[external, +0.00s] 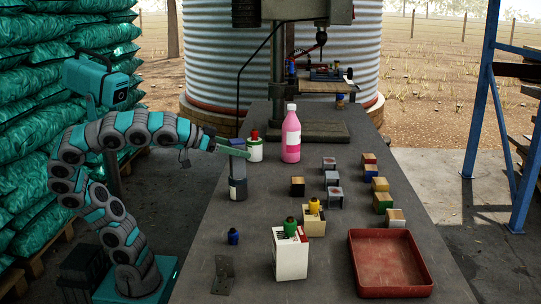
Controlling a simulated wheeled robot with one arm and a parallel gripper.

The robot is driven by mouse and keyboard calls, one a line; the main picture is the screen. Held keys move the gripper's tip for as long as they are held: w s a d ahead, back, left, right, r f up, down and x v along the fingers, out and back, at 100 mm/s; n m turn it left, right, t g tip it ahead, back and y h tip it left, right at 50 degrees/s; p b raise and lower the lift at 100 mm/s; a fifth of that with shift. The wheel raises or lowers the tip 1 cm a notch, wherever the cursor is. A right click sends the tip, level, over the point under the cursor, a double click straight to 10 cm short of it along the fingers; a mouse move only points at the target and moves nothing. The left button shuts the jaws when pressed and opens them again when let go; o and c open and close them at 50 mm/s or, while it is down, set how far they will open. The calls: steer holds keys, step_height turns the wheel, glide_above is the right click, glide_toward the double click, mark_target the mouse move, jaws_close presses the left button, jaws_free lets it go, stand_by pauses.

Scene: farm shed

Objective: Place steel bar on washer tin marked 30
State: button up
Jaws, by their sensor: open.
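My gripper (236,151) is at the left side of the bench, with its pale green fingers reaching right. It is open. A grey upright block that looks like the steel bar (238,168) stands directly below the fingers. It appears to rest upright on a dark round tin with a pale label (239,191). I cannot tell whether the fingers still touch the bar. The label is too small to read, so I cannot tell whether this tin is marked 30. A white tin with a red top (255,151) stands just behind.
A pink bottle (291,138) stands right of the gripper. Several small blocks (335,198) fill the middle and right. A white box (289,256) and red tray (388,290) are at the front. A drill press (278,70) rises at the back.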

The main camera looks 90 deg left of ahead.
steer(key=v, duration=0.9)
